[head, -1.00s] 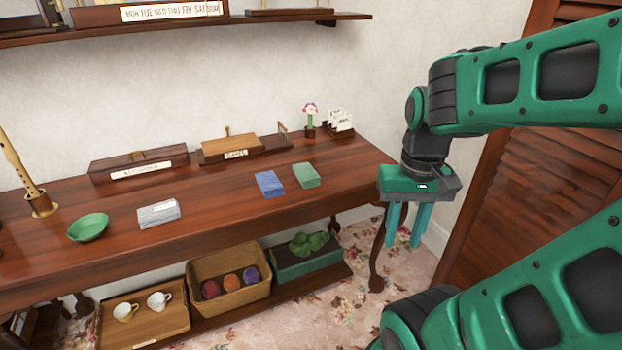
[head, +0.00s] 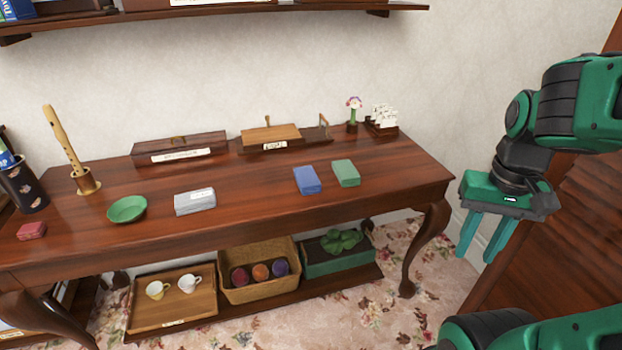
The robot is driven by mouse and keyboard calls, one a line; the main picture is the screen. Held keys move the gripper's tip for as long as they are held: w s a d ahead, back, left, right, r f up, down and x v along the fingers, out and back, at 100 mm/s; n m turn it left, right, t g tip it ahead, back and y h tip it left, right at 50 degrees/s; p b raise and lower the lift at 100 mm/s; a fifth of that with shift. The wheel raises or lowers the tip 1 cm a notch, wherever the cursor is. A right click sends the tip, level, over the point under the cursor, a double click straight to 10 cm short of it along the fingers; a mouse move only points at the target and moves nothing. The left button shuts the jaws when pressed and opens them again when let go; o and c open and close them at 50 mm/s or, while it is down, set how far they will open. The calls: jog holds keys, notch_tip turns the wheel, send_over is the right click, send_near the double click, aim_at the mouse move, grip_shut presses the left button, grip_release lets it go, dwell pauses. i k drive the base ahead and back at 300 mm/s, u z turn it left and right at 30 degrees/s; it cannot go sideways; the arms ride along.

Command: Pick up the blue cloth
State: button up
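The blue cloth (head: 307,180) is a small folded rectangle lying flat on the wooden table (head: 255,205), right of its middle. A folded green cloth (head: 346,173) lies just to its right, with a narrow gap between them. My gripper (head: 484,240) hangs to the right of the table, past its right end and well apart from the blue cloth. Its two teal fingers point down and are spread apart, with nothing between them.
A grey folded cloth (head: 195,201) and a green bowl (head: 127,209) are to the left. Wooden boxes (head: 180,147) stand along the back. A basket of balls (head: 258,291) and a cup tray (head: 140,315) sit on the lower shelf. A louvred door (head: 560,250) is at right.

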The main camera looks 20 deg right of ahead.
aim_at(306, 178)
jog(key=i, duration=0.95)
jog(key=u, duration=0.05)
